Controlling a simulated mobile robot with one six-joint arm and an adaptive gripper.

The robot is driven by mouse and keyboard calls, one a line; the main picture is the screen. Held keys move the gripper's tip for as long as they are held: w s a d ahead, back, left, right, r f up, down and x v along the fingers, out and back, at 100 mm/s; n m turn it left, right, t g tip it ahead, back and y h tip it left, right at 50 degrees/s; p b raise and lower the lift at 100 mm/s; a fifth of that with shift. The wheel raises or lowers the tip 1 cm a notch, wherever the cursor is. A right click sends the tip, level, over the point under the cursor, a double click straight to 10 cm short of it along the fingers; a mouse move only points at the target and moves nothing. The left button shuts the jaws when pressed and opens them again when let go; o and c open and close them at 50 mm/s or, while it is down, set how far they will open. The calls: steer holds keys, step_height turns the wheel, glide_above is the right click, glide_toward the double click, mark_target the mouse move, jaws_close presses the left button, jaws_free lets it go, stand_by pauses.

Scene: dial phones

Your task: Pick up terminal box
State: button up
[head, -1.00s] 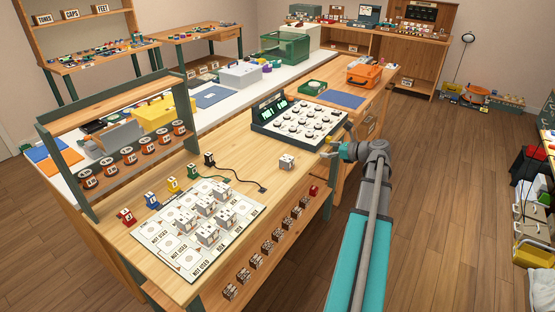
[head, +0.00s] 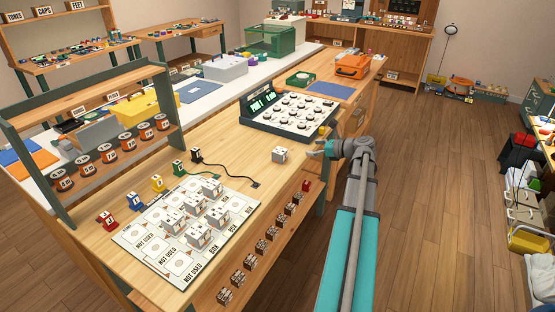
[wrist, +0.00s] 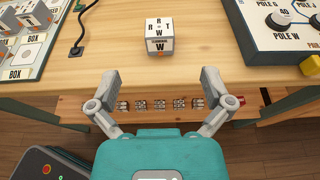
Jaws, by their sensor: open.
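A small white terminal box (head: 280,154) with black letters sits alone on the wooden bench top, near its right edge. In the wrist view the same box (wrist: 159,36) shows R, T and W markings and an orange patch on its front. My gripper (wrist: 161,82) is open and empty, its two fingers spread, with the box ahead of and between them, apart. In the head view my gripper (head: 314,151) is just right of the box, at the bench edge. Other similar white boxes (head: 207,210) stand on the printed layout sheet (head: 158,282).
A sloped panel of dials (head: 290,107) stands behind the box; its corner (wrist: 276,42) is at right in the wrist view. A black lead with a plug (wrist: 77,49) lies left of the box. Several small blocks (head: 268,233) line the ledge below the bench edge. Bench around the box is clear.

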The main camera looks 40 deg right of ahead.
mark_target(284, 151)
step_height(284, 151, down, 3)
steer(key=shift+w+a+f+b, duration=0.1)
steer(key=shift+w+b, duration=0.05)
steer(key=shift+b, duration=1.05)
steer(key=shift+w, duration=0.15)
steer(key=b+x, duration=0.2)
steer(key=x, duration=0.5)
steer(key=shift+w+a+f, duration=0.15)
steer(key=shift+w+a, duration=0.2)
steer(key=shift+w, duration=0.25)
steer(key=shift+r+b+x, duration=0.15)
steer(key=shift+b+x, duration=0.2)
steer(key=shift+x, duration=0.95)
steer(key=shift+r+b+x, duration=0.15)
steer(key=shift+b+x, duration=0.2)
steer(key=shift+x, duration=0.9)
steer(key=shift+w, duration=0.1)
